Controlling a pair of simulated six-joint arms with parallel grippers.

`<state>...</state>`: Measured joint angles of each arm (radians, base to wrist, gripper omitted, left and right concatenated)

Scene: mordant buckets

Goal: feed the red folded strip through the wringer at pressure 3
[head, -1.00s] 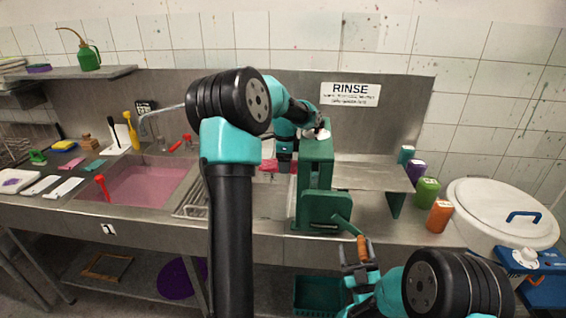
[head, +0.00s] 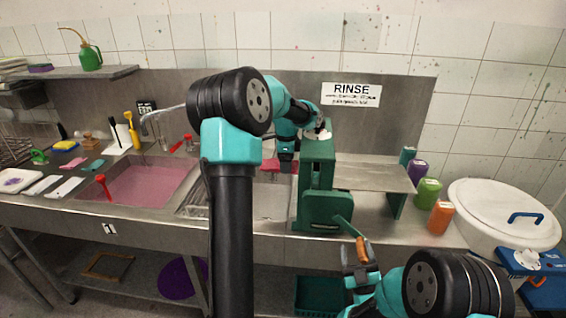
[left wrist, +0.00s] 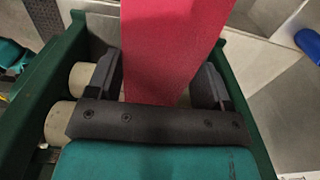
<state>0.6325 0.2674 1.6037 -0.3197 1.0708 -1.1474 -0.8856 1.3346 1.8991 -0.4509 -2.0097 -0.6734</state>
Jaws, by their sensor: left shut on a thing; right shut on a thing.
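The red folded strip (left wrist: 172,45) runs between the two fingers of my left gripper (left wrist: 158,85) in the left wrist view. In the head view a small part of the strip (head: 269,165) shows beside my left gripper (head: 286,165), left of the green wringer (head: 318,165). My left gripper is shut on the strip, close to the wringer's frame. Pale rollers (left wrist: 85,75) show beside it in the left wrist view. My right gripper (head: 358,252) is shut on the orange crank handle (head: 361,248) at the wringer's front. The pressure setting is not readable.
A sink (head: 145,185) of pink liquid is at left. A flat metal board (head: 370,177) extends right of the wringer. Several coloured bottles, including an orange one (head: 441,217), stand near a white lidded tub (head: 500,212). A green crate (head: 318,295) sits below the counter.

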